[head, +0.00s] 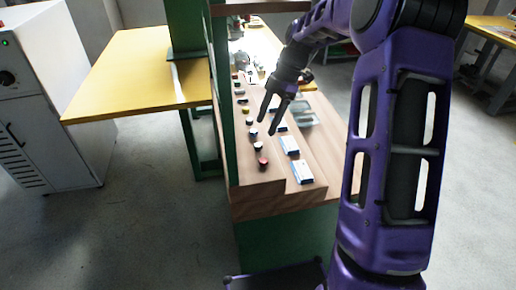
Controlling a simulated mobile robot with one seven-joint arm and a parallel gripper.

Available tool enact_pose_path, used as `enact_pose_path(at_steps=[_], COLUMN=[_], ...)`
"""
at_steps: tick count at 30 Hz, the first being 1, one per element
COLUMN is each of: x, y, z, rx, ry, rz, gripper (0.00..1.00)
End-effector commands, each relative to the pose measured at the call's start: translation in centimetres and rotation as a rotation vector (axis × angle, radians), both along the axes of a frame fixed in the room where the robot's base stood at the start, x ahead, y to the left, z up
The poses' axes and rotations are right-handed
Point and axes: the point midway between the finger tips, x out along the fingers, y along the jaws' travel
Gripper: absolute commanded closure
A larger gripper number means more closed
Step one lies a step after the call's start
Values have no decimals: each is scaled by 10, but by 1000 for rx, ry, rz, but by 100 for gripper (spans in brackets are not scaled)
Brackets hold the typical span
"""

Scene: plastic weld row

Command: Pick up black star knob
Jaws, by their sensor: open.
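My gripper (267,125) is open and empty, fingers pointing down over the stepped wooden bench. A row of small knob-like parts runs along the bench's left step. One dark part (258,147) sits between a red-topped part (263,162) and a bluish dark part (253,133). Another dark part (242,100) lies farther back, behind a yellow part (246,110). They are too small to tell which is the black star knob. My fingertips appear just right of the bluish part; their height above the bench is unclear.
White-and-blue boxes (302,172) stand on the lower right step of the wooden bench (262,198). A clear tray (306,119) lies right of my gripper. A green post (222,115) rises along the bench's left edge. A yellow table (140,75) stands left.

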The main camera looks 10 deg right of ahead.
Motion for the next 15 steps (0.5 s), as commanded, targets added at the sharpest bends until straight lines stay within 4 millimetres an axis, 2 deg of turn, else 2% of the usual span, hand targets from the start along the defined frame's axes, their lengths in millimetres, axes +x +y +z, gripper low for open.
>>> enact_pose_path(at_steps=[3,8,15], x=[-1,-2,-6], y=[5,8,21], z=[-13,-21,-54], rx=[0,-1,1], ry=[0,0,2], rz=[0,0,-1], gripper=[34,34,34])
